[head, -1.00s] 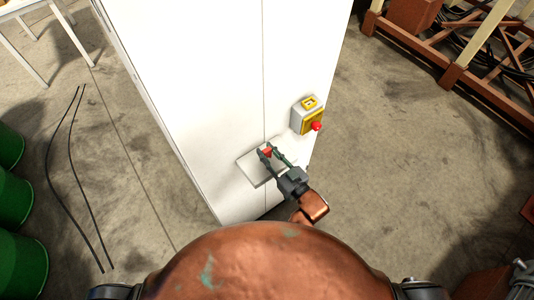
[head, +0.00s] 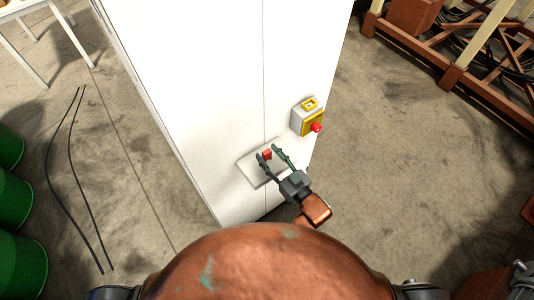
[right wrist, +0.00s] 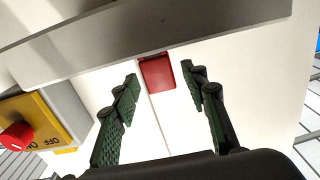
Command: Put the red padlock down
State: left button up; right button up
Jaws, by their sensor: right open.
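The red padlock (head: 267,155) is on the small pale shelf (head: 252,172) on the front of the white cabinet (head: 200,90). In the right wrist view the padlock (right wrist: 157,73) shows as a red block against the shelf (right wrist: 150,45), which runs across the top of that picture. My right gripper (head: 269,151) is open, with its fingertips near the padlock. In the right wrist view its fingers (right wrist: 160,82) stand either side of the padlock, with gaps on both sides. The padlock's shackle cannot be made out. My left gripper is out of view.
A switch box (head: 306,116) with a yellow face and red knob is on the cabinet, right of the shelf; it also shows in the right wrist view (right wrist: 42,115). Green drums (head: 20,262) stand at the left. A rust-brown rack (head: 455,75) is at the upper right.

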jog(key=v, duration=1.1)
jog(key=shift+b, duration=0.35)
jog(key=w+d+f+m+g+h, duration=0.1)
jog(key=d+f+h, duration=0.15)
jog(key=f, duration=0.75)
jog(key=w+d+f+g+h, duration=0.15)
jog(key=d+f, duration=0.25)
jog(key=f, duration=0.5)
jog(key=s+d+f+m+g+h, duration=0.1)
jog(key=s+d+f+h, duration=0.3)
jog(key=f, duration=0.7)
jog(key=s+d+f+m+g, duration=0.1)
jog(key=d+f+g, duration=0.1)
jog(key=d+f, duration=0.6)
jog(key=s+d+f+m+g+h, duration=0.15)
jog(key=s+d+f, duration=0.25)
jog(key=s+f, duration=0.8)
jog(key=s+d+f+g, duration=0.1)
jog(key=s+f+g, duration=0.1)
jog(key=s+f, duration=0.3)
jog(key=s+d+f+m+g+h+b, duration=0.1)
jog(key=s+f, duration=0.4)
jog(key=s, duration=0.7)
jog(key=s+d+f+g, duration=0.2)
jog(key=s+f+g, duration=0.1)
jog(key=s+f, duration=0.3)
jog(key=shift+s+g, duration=0.3)
jog(key=shift+s, duration=0.9)
